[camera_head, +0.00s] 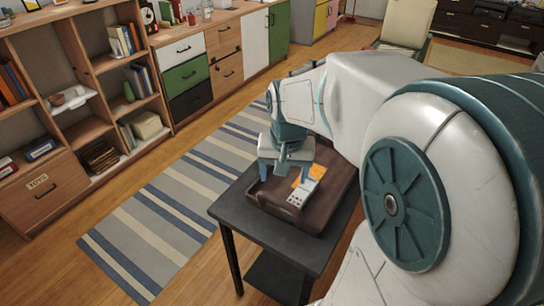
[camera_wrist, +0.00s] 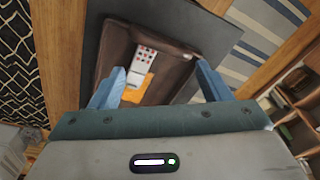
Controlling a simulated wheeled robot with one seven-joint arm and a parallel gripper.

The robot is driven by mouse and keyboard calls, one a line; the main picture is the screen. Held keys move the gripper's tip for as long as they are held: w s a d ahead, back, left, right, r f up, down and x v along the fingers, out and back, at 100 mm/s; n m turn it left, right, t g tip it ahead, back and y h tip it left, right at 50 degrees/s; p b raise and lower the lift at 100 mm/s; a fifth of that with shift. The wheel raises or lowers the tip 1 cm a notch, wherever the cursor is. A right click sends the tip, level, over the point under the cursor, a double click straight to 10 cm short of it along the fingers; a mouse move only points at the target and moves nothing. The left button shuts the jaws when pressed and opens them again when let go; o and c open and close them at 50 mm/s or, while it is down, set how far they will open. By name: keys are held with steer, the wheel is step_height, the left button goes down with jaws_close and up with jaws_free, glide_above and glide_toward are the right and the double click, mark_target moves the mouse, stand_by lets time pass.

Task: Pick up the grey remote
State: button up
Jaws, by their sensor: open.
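The grey remote (camera_head: 300,193) is a pale slab with dark and reddish buttons. It lies in a dark brown tray (camera_head: 330,222) on a small dark side table (camera_head: 240,215). The remote (camera_wrist: 146,62) also shows in the wrist view, beyond the fingers and nearer the left one. An orange item (camera_head: 307,173) lies beside it; in the wrist view this item (camera_wrist: 138,92) is partly between the fingers. My gripper (camera_head: 285,172) is above the tray, open and empty, with blue fingers pointing down. In the wrist view my gripper (camera_wrist: 161,70) has its fingers wide apart.
A striped rug (camera_head: 165,210) lies on the wooden floor left of the table. A wooden shelf unit (camera_head: 75,100) with books, and cabinets (camera_head: 228,50), stand at the left and back. A pale chair (camera_head: 408,25) is at the back. The tray's raised rim surrounds the remote.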

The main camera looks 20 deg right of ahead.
steer(key=w+d+f+m+g+b, duration=0.2)
steer(key=w+d+f+m, duration=0.4)
steer(key=w+d+f, duration=0.3)
glide_above(299, 196)
steer(key=f, duration=0.8)
steer(key=shift+w+d, duration=0.1)
steer(key=shift+w, duration=0.2)
steer(key=f, duration=0.4)
steer(key=shift+s+a+f, duration=0.1)
steer(key=shift+s+a, duration=0.1)
steer(key=shift+s, duration=0.15)
steer(key=shift+f, duration=0.5)
steer(key=c, duration=1.1)
